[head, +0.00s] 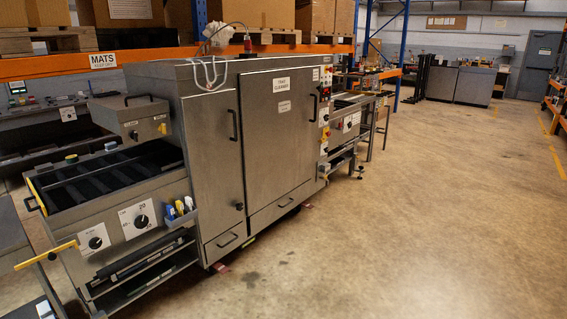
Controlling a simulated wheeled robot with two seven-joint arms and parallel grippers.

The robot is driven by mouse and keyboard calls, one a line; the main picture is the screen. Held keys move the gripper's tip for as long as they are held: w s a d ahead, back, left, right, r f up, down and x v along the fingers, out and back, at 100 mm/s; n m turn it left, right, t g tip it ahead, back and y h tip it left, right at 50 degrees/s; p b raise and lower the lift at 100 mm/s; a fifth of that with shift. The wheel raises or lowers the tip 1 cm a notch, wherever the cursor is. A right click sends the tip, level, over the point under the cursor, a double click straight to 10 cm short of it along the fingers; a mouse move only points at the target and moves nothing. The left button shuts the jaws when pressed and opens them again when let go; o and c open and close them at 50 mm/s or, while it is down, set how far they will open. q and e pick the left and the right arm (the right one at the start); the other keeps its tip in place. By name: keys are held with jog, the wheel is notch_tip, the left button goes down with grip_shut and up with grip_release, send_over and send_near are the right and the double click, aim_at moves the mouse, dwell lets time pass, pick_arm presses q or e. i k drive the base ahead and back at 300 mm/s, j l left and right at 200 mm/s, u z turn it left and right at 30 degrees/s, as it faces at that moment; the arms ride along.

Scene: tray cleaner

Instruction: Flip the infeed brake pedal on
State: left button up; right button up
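The steel tray cleaner (268,131) stands left of centre. The conveyor bed (100,180) at its near left end has two dials on its front. A small red piece (221,267) shows at floor level under the near corner of the cabinet. Another small red piece (307,206) shows at the floor by the cabinet's far end. Both are too small to tell whether either is the brake pedal, or how it is set. Neither of my grippers is in view.
A yellow bar (46,255) sticks out at the lower left, beside a grey surface. A shelf (140,272) hangs under the near bed. A far bed (345,122) extends beyond the cabinet. The concrete floor (430,220) to the right is clear.

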aim_at(304, 204)
jog(key=i, duration=0.65)
jog(key=i+j+z, duration=0.1)
jog(key=i, duration=1.15)
jog(key=i+j+z, duration=0.1)
jog(key=i, duration=0.55)
jog(key=i+j, duration=0.2)
jog(key=i, duration=0.45)
jog(key=i+l+u, duration=0.25)
jog(key=i+l, duration=0.4)
jog(key=i, duration=0.15)
jog(key=i+l+u, duration=0.3)
jog(key=i+l, duration=0.4)
jog(key=l, duration=0.1)
